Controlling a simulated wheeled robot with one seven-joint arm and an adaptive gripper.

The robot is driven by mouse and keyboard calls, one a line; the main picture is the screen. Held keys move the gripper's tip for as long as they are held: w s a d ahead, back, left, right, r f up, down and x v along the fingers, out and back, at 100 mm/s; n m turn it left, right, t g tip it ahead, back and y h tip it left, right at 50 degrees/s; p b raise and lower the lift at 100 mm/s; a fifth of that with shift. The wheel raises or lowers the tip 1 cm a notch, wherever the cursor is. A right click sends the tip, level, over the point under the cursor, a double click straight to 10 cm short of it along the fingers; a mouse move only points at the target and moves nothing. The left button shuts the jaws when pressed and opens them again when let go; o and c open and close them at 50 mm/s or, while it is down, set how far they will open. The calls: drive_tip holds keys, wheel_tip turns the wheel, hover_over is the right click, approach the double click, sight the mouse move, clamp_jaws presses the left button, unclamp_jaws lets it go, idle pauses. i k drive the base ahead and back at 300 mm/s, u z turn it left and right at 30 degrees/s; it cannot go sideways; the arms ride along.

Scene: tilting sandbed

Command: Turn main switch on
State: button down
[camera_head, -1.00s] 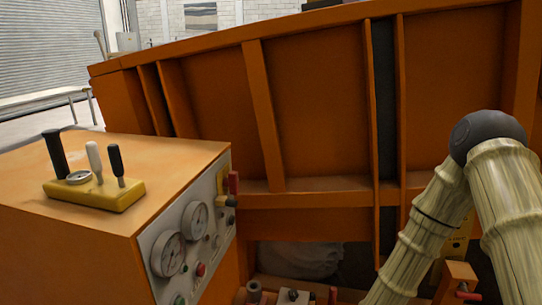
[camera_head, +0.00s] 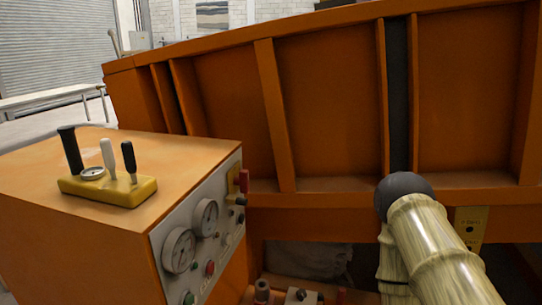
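An orange control box stands at the left with a grey panel (camera_head: 170,220) on its right side. A red handle (camera_head: 244,180) on a yellow mount sits at the panel's upper far corner; it looks like the main switch, but I cannot read its position. Two round gauges (camera_head: 179,250) and small green and red buttons (camera_head: 210,268) are on the same panel. My arm, in a pale ribbed sleeve with a dark joint, is at the lower right, apart from the panel. My gripper is out of view.
A yellow block (camera_head: 107,189) with a black, a white and another black lever stands on the control box top (camera_head: 150,150). The large tilted orange sandbed wall (camera_head: 330,105) fills the back. Small fittings (camera_head: 300,296) sit low in front of it.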

sight(242, 181)
drive_tip(key=k, duration=0.5)
drive_tip(key=z, duration=1.15)
drive_tip(key=i, duration=1)
drive_tip(key=u, duration=1.8)
